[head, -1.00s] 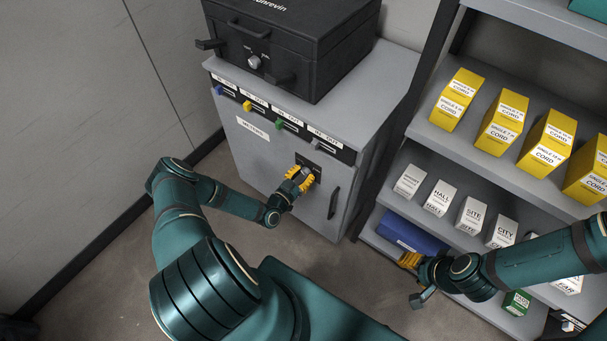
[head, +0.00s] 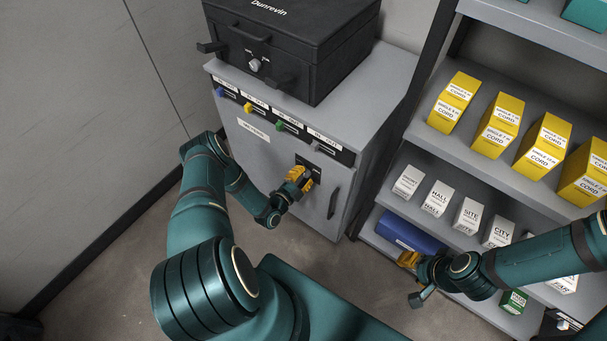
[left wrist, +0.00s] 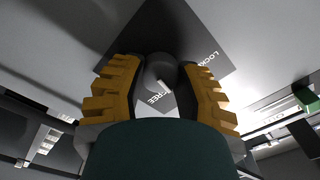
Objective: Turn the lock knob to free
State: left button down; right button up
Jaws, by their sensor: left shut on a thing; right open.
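The lock knob (left wrist: 160,68) is a round dark grey knob on a black plate (left wrist: 185,35) with the words LOCK and FREE. The plate (head: 319,172) is on the grey cabinet door. In the left wrist view the knob's white pointer mark points towards FREE. My left gripper (head: 297,184) has yellow ribbed fingers, one on each side of the knob, and is shut on it; it also shows in the left wrist view (left wrist: 163,90). In the head view the gripper hides most of the knob. My right gripper (head: 408,259) is open and empty by the shelf.
The grey cabinet (head: 262,155) has a dark door handle (head: 333,203) right of the knob and a row of coloured tabs above. A black case (head: 300,50) stands on top. A shelf rack (head: 423,132) at the right holds yellow and white boxes and a blue item (head: 405,232).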

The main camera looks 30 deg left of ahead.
pick_arm(q)
jog(key=m+p, duration=0.1)
jog(key=m, duration=0.3)
jog(key=shift+w, duration=0.1)
jog(key=shift+m+p, duration=0.3)
jog(key=shift+m, duration=1.1)
jog(key=c, duration=0.6)
grip_release()
jog(key=shift+o, duration=0.2)
jog(key=s, duration=1.2)
jog(key=shift+a, duration=0.45)
